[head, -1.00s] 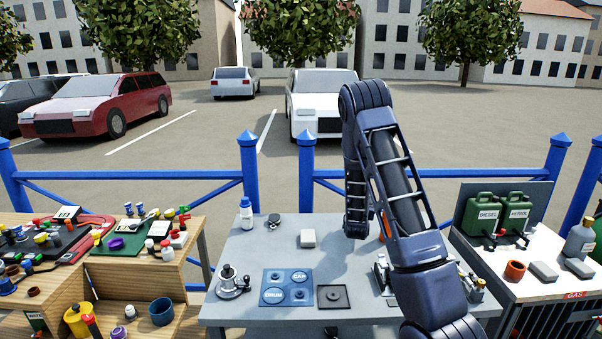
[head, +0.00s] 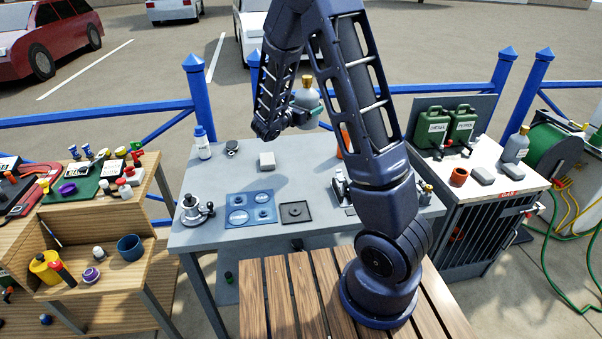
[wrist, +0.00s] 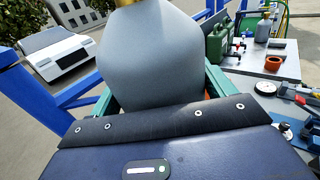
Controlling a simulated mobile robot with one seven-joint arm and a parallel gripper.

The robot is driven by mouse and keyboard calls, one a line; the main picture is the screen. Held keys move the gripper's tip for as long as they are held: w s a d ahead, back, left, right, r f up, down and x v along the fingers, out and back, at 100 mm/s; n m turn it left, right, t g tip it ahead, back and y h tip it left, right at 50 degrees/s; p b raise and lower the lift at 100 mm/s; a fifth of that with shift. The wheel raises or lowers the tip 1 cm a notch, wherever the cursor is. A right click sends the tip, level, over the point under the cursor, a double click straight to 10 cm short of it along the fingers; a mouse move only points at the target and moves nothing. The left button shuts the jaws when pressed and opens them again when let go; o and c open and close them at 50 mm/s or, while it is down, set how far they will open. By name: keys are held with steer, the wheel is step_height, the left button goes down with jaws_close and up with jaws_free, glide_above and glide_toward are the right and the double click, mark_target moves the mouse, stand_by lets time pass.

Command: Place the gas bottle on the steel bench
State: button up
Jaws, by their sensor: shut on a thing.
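The gas bottle (head: 307,98), grey with a brass-coloured top, is held upright above the far side of the steel bench (head: 225,172). My gripper (head: 304,113) is shut on the bottle's body, with its green fingers on either side. My arm partly covers the gripper and the bench's right part. In the wrist view the bottle (wrist: 160,60) fills the middle, its lower end hidden behind the gripper body. The bench is a grey table with its left and middle surface in plain view.
On the bench are a white bottle (head: 202,142), a pale block (head: 267,160), a blue plate (head: 250,208), a dark square tray (head: 295,212) and a metal device (head: 193,210). Clear patches lie between them. Another grey bottle (head: 515,148) and green cans stand on the right cabinet.

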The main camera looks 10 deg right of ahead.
steer(key=s+a+g, duration=0.1)
steer(key=s, duration=0.1)
steer(key=s+r+m+h, duration=0.1)
steer(key=s, duration=0.1)
steer(key=s+a+m+g, duration=0.1)
steer(key=s, duration=0.1)
steer(key=shift+s+a+r+g+h, duration=0.25)
steer(key=shift+a+r+g+h, duration=0.05)
steer(key=shift+a+r+h, duration=0.1)
steer(key=shift+g, duration=0.3)
steer(key=f, duration=1.3)
steer(key=s+f, duration=0.1)
steer(key=f, duration=0.6)
steer(key=shift+f, duration=0.1)
steer(key=o, duration=1.7)
steer(key=shift+a, duration=0.1)
steer(key=shift+m, duration=0.3)
steer(key=v, duration=1.2)
